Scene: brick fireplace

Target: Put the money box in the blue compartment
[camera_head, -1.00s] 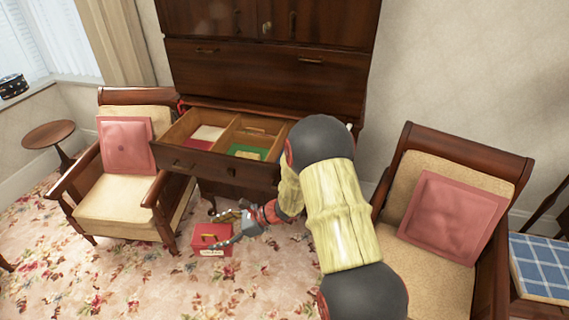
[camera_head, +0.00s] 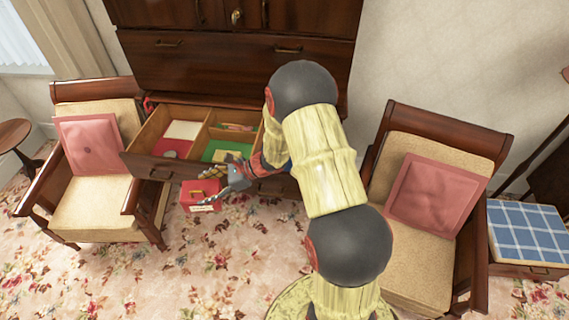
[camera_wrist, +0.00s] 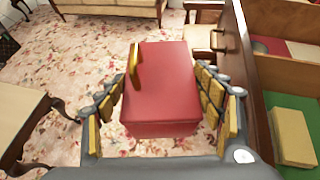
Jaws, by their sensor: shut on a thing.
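The money box (camera_head: 193,198) is red with a yellow handle and a pale label. It hangs in front of the open drawer (camera_head: 150,167), below its rim. My gripper (camera_head: 225,182) is shut on it; the wrist view shows fingers on both sides of the red box (camera_wrist: 162,85). The drawer has a red compartment (camera_head: 170,150) with a white item, a green compartment (camera_head: 212,149) with a yellow item, and a back compartment (camera_head: 232,134) with small items. My arm covers the drawer's right part. A sliver of blue shows beside my arm; I cannot tell whether it is the blue compartment.
A left armchair (camera_head: 95,205) with a pink cushion stands close to the drawer's left side. A right armchair (camera_head: 410,260) with a pink cushion stands to the right of my arm. The dark cabinet (camera_head: 220,65) rises behind the drawer. The floral carpet (camera_head: 200,270) in front is clear.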

